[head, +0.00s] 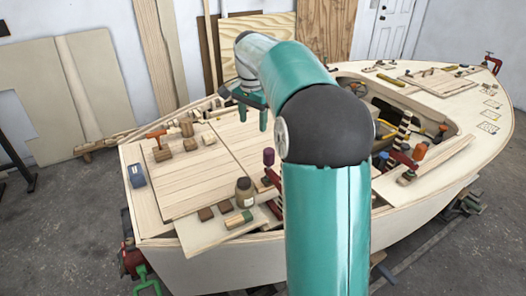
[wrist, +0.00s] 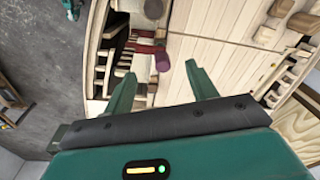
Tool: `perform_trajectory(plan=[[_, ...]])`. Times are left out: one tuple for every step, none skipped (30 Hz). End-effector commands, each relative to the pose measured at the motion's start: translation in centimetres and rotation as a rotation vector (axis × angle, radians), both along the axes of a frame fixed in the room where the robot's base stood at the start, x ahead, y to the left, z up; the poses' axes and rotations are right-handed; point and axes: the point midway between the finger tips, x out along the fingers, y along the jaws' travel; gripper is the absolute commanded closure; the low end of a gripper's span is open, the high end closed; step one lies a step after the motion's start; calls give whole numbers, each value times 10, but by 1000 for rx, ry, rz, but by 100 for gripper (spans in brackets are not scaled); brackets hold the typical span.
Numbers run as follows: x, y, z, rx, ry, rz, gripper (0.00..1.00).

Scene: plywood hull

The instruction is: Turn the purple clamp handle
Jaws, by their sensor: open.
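The purple clamp handle (head: 268,157) stands upright at the edge of the hull's opening, on a red clamp (head: 270,178) that my arm partly hides in the head view. In the wrist view the purple handle (wrist: 162,62) shows as a short rounded knob at the end of the red clamp bar (wrist: 146,48). It appears between the lines of my two fingers, beyond their tips. My gripper (head: 252,124) is open and empty above the deck, up and to the left of the handle in the head view. Its spread fingers fill the lower wrist view (wrist: 160,72).
A jar (head: 244,190) and small wood blocks (head: 206,213) stand near the handle. A blue box (head: 138,176) and an orange-handled tool (head: 157,135) lie further left. Another clamp with an orange handle (head: 420,151) is to the right. The left deck panel (head: 190,185) is mostly bare.

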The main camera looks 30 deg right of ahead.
Motion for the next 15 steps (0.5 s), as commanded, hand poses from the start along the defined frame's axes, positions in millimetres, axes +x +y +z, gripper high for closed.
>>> perform_trajectory(plan=[[10,-20,-12,17,14,-67,43],[14,-29,-17,26,23,-103,43],[18,-41,-24,36,31,-150,43],[21,-49,-29,42,38,-180,43],[23,-56,-33,48,44,-208,43],[25,-64,-39,55,50,-240,43],[26,-69,-42,59,54,-259,43],[27,-73,-44,62,58,-275,43],[28,-77,-46,66,61,-291,43],[28,-79,-49,67,63,-300,43],[29,-81,-50,69,64,-306,43],[29,-81,-53,70,64,-310,43],[29,-82,-55,70,65,-312,43],[29,-81,-58,70,65,-312,43],[29,-81,-62,70,65,-312,43]])
